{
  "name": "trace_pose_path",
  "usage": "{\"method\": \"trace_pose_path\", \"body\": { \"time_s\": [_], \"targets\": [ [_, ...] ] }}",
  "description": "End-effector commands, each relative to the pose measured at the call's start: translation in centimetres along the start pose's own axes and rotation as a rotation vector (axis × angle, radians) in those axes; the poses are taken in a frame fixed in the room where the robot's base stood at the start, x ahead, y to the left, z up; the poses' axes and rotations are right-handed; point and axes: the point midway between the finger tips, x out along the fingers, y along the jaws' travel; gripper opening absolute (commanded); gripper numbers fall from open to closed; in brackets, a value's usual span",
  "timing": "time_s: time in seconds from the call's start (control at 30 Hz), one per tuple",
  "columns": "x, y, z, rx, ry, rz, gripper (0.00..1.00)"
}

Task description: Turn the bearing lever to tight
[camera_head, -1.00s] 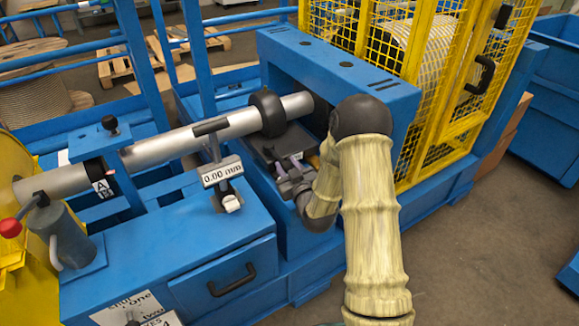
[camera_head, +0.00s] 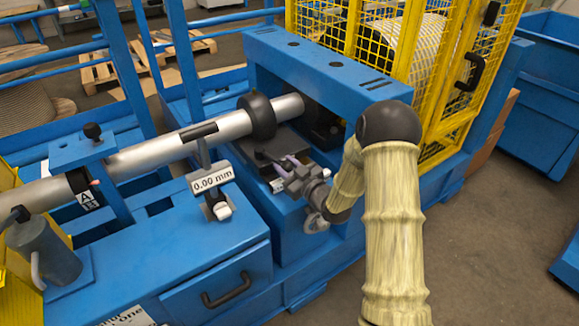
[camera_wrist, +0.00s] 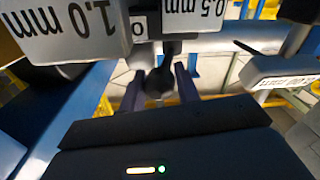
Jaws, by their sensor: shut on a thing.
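My gripper (camera_head: 284,163) is at the dark recess below the black roller, inside the blue machine frame. In the wrist view, its two purplish fingers (camera_wrist: 159,88) stand on either side of a dark round knob (camera_wrist: 158,82) and are shut on it. In the head view, a small dark lever end (camera_head: 261,154) shows by the fingertips. I take this as the bearing lever, but its tight mark cannot be read. A grey display (camera_head: 213,180) left of the gripper reads 0.00 mm; it also shows in the wrist view (camera_wrist: 285,72).
A silver shaft (camera_head: 170,148) with a black roller (camera_head: 257,116) runs above the gripper. A blue post with a black knob (camera_head: 92,131) stands at left. Blocks marked 1.0 mm (camera_wrist: 70,25) and 0.5 mm (camera_wrist: 192,14) hang close above the fingers. A yellow cage (camera_head: 400,60) stands behind.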

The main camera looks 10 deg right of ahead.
Motion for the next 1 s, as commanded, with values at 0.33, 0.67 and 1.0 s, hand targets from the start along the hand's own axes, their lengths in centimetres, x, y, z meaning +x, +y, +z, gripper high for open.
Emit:
{"method": "trace_pose_path", "body": {
  "time_s": [0.33,0.67,1.0],
  "targets": [
    [-0.1,0.1,0.0,-0.001,0.0,0.001,0.53],
    [-1.3,0.1,0.1,-0.001,-0.003,0.001,0.53],
    [-7.6,0.2,0.1,0.001,-0.005,0.004,0.53]
  ]
}}
